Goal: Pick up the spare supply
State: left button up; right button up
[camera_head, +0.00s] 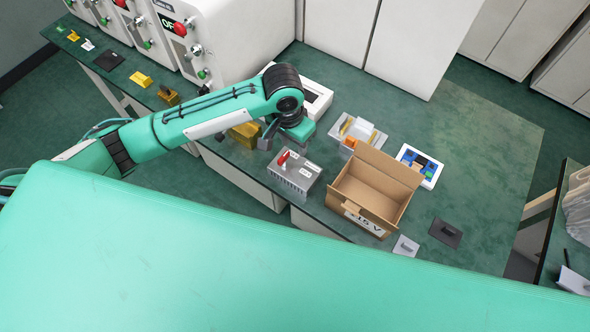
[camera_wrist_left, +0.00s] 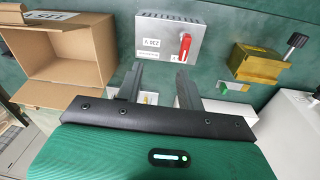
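A grey metal power supply box (camera_head: 294,174) with a red switch stands on the green bench, left of the cardboard box. In the left wrist view the supply (camera_wrist_left: 160,37) shows a "230 V" label and lies just beyond the fingertips. My left gripper (camera_head: 277,142) is above the bench behind the supply. In the left wrist view the gripper's (camera_wrist_left: 160,82) two fingers are apart with nothing between them, so it is open and not touching the supply. My right gripper is not in view.
An open cardboard box (camera_head: 363,196) stands right of the supply. A yellow block with a black knob (camera_wrist_left: 256,66) is on its other side. A white tray (camera_head: 357,132), a blue-marked panel (camera_head: 420,166) and a dark plate (camera_head: 446,232) are nearby. The bench's far right is clear.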

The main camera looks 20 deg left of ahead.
aim_at(285, 154)
pick_arm(q)
jog(key=shift+n+y, duration=0.3)
jog(key=shift+y, duration=0.3)
jog(key=a+f, duration=0.1)
jog(key=f, duration=0.1)
jog(key=w+f+p, duration=0.1)
jog(key=f, duration=0.1)
jog(key=a+f, duration=0.1)
jog(key=f, duration=0.2)
jog(key=shift+w+a, duration=0.2)
jog(key=shift+a, duration=0.15)
jog(key=f, duration=0.1)
jog(key=f+p, duration=0.1)
jog(key=f, duration=0.1)
jog(key=f+p, duration=0.1)
jog(key=shift+w+a+f, duration=0.2)
jog(key=shift+w+f, duration=0.05)
jog(key=shift+f, duration=0.4)
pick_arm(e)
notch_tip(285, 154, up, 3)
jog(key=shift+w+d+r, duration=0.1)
pick_arm(q)
grip_shut()
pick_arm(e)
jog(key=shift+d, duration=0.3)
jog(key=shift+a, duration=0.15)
